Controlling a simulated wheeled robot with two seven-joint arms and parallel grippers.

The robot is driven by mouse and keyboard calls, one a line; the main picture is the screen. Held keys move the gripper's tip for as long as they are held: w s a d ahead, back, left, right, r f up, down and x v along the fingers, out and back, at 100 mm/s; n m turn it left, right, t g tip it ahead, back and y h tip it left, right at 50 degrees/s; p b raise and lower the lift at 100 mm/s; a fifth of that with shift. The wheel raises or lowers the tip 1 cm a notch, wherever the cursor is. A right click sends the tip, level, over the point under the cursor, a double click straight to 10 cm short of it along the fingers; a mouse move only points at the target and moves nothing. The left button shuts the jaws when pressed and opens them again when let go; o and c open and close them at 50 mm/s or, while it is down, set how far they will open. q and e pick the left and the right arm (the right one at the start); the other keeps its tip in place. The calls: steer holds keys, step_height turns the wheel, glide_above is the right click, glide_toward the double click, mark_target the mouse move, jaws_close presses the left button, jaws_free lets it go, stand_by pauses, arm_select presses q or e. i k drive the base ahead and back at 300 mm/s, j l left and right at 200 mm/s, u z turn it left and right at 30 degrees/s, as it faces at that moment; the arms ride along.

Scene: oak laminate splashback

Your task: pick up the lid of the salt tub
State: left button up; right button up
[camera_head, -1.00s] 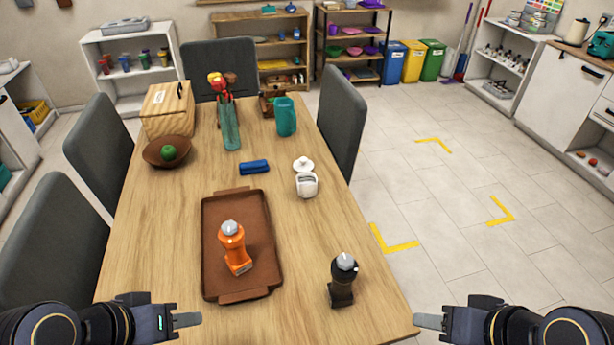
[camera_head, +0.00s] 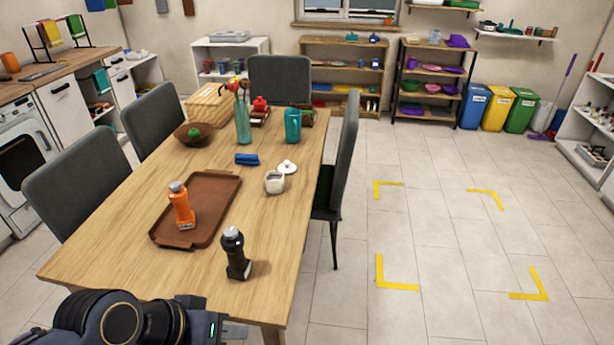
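The salt tub appears to be the small white pot (camera_head: 275,183) on the right half of the table. A round white lid (camera_head: 288,167) with a knob is just behind it to the right, seemingly lying on the table; whether the two touch is unclear. My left gripper (camera_head: 236,331) is at the bottom of the picture, by the near end of the table, well short of the tub and lid. Its fingers show only edge-on, so its opening is unclear. My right gripper is out of view.
On the wooden table (camera_head: 110,255), a brown tray (camera_head: 212,205) carries an orange mill (camera_head: 181,207). A black mill (camera_head: 235,254) stands nearer me. A blue object (camera_head: 247,160) lies behind the tub, left of the lid. A chair (camera_head: 342,160) stands at the right edge; floor right is clear.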

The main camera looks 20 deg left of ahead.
mark_target(287, 168)
steer(key=i+l+u, duration=0.1)
steer(key=l, duration=0.25)
steer(key=i+l+u, duration=0.1)
steer(key=l, duration=0.3)
steer(key=i+l, duration=0.15)
steer(key=l, duration=0.25)
steer(key=l+u, duration=0.15)
steer(key=l, duration=0.2)
steer(key=i+l+u, duration=0.2)
steer(key=i+l, duration=0.15)
steer(key=i, duration=0.2)
steer(key=i+l+u, duration=0.15)
steer(key=i+l, duration=0.3)
steer(key=i+j+u, duration=0.1)
steer(key=i, duration=0.3)
steer(key=i+j, duration=0.25)
steer(key=i, duration=0.2)
steer(key=i+j+u, duration=0.15)
steer(key=i, duration=0.25)
